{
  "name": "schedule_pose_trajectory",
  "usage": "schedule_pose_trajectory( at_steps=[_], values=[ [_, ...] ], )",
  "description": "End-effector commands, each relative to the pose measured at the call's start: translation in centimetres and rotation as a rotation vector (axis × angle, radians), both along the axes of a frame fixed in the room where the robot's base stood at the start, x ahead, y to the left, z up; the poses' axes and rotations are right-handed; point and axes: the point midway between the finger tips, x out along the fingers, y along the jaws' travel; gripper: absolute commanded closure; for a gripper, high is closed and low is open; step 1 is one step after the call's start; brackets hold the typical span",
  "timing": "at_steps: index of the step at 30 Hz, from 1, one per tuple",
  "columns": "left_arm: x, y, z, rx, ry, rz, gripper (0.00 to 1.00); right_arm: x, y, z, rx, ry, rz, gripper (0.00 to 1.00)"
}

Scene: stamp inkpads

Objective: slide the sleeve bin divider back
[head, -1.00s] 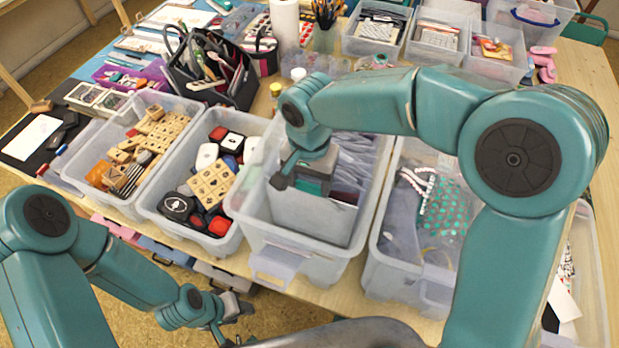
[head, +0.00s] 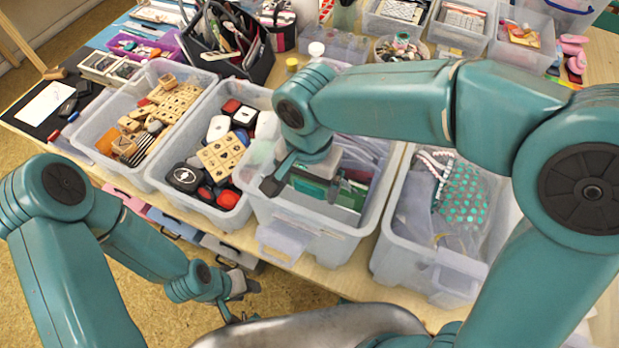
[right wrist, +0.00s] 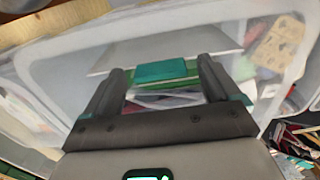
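The sleeve bin (head: 380,205) is a clear tub in the middle of the head view. A pale grey panel, apparently its divider (head: 308,208), stands near the bin's front wall. In the right wrist view, the divider (right wrist: 165,52) is a grey sheet beyond the fingertips. My right gripper (head: 290,180) is down in the bin's mouth. Its fingers (right wrist: 160,75) are spread, with green and teal items (right wrist: 162,72) showing between them; I cannot tell whether they touch. Green sleeves (head: 325,185) lie beside the gripper. My left gripper (head: 238,300) hangs off the table's front edge, its fingers too small to read.
A bin of black, red and wooden stamps (head: 165,165) stands left of the sleeve bin. A bin with a teal dotted bag (head: 465,195) stands right. A wooden-stamp bin (head: 100,125) is farther left. A dark caddy (head: 262,62) and clear boxes (head: 460,38) stand behind.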

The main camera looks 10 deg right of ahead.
Motion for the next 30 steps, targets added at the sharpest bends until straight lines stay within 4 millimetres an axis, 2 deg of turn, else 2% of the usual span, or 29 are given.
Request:
schedule_pose_trajectory(
  at_steps=[7, 11, 24, 30],
  values=[
    [0.0, 0.0, 0.0, 0.000, 0.000, 0.000, 0.57, 0.0, 0.0, 0.1, -0.001, 0.001, 0.000, 0.11],
    [0.0, 0.0, 0.0, 0.000, 0.000, 0.000, 0.57, 0.1, 0.0, 1.5, 0.001, -0.003, 0.001, 0.11],
    [0.0, 0.0, 0.4, 0.000, 0.000, 0.000, 0.57, 0.0, 0.0, 12.6, 0.001, -0.003, 0.000, 0.11],
    [0.0, 0.0, 0.7, 0.000, 0.000, 0.000, 0.57, 0.0, 0.0, 15.6, 0.000, -0.001, 0.000, 0.11]
  ],
)
